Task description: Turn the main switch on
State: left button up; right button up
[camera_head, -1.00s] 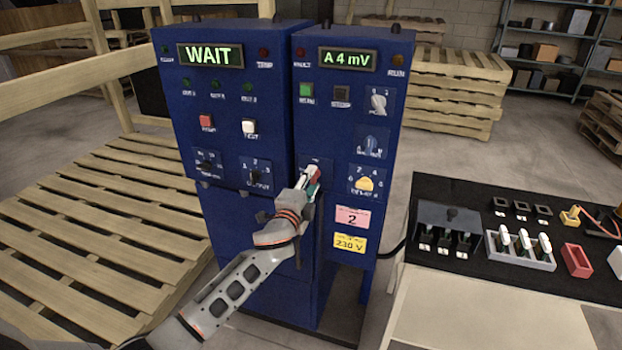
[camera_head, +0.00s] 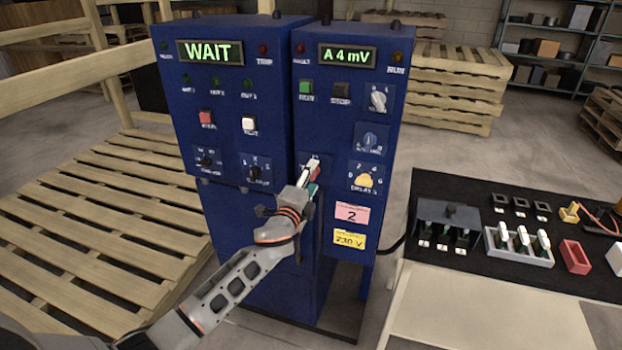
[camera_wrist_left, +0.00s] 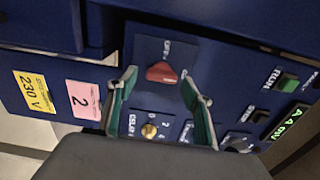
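The main switch has a red knob (camera_wrist_left: 161,72) on a dark blue plate marked OFF and ON in the left wrist view. In the head view the knob (camera_head: 314,171) is mostly hidden behind my left gripper (camera_head: 307,182). In the left wrist view my left gripper (camera_wrist_left: 159,80) is open. Its two teal fingers stand on either side of the red knob, with a visible gap on both sides. I cannot tell how deep the fingertips reach around it. The switch sits on the right-hand blue cabinet (camera_head: 340,140). My right gripper is not in view.
A yellow knob (camera_head: 366,180) is right of the switch. A black-topped bench (camera_head: 440,183) with small parts stands at right. A wooden pallet (camera_head: 90,240) lies at left.

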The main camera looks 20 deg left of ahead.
pick_arm(q)
jog(key=s, duration=1.2)
jog(key=shift+a, duration=0.25)
jog(key=s+f+n+g, duration=0.25)
jog(key=s+f, duration=0.35)
jog(key=f, duration=0.3)
jog(key=s+f+n+g, duration=0.2)
jog(key=s+f+n, duration=0.2)
jog(key=s+f, duration=0.4)
jog(key=s+f+n+g+h, duration=0.1)
jog(key=s+f+n+g, duration=0.2)
jog(key=s+f+n, duration=0.5)
jog(key=s+f, duration=0.5)
jog(key=s, duration=0.4)
jog(key=shift+d+f, duration=0.15)
jog(key=shift+d, duration=0.1)
